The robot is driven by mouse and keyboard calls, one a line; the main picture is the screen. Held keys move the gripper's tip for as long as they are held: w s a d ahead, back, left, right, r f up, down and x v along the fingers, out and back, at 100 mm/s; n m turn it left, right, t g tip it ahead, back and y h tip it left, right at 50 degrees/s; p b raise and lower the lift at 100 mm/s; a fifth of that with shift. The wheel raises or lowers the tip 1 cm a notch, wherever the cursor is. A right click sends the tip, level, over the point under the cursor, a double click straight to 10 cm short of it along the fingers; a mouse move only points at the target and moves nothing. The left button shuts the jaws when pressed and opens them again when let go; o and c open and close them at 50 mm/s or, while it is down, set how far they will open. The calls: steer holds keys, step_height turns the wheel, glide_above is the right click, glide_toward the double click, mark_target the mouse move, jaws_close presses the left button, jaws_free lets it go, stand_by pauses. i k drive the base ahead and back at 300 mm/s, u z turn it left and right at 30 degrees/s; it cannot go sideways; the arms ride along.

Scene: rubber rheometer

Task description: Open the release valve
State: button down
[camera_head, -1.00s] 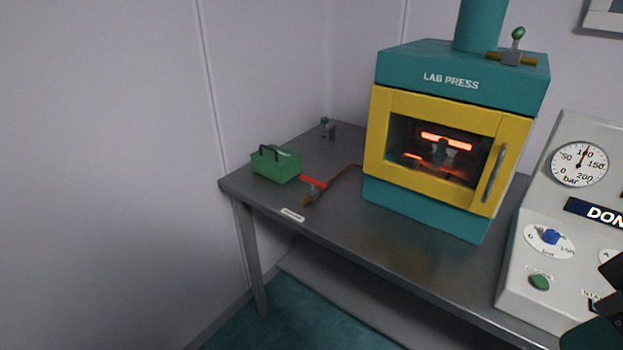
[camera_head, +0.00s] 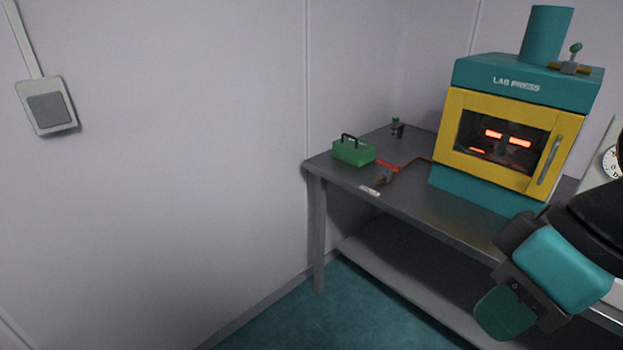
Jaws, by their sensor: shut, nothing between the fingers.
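A small valve with a red lever (camera_head: 386,165) sits on a thin pipe along the left part of the metal table, beside a green box. A small white label (camera_head: 369,191) lies at the table edge in front of it; I cannot read it. A second fitting with a green knob (camera_head: 575,49) on a brass pipe stands on top of the lab press. I cannot tell from the lever whether the valve is open. Teal and black links of my own arm fill the lower right; I cannot make out gripper fingers there.
The lab press (camera_head: 525,85), with a yellow door and glowing bars inside, stands on the table (camera_head: 420,205). The green box (camera_head: 353,151) and a small green-topped fitting (camera_head: 396,126) are to its left. A wall switch (camera_head: 47,107) is at the far left. Floor left of the table is clear.

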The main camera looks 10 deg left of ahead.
mark_target(397, 169)
steer(key=u, duration=0.1)
steer(key=k, duration=0.15)
steer(key=u, duration=0.95)
steer(key=i, duration=0.75)
steer(key=u, duration=0.65)
steer(key=i, duration=1.45)
steer(key=z, duration=1.35)
steer(key=i, duration=0.6)
steer(key=z, duration=0.65)
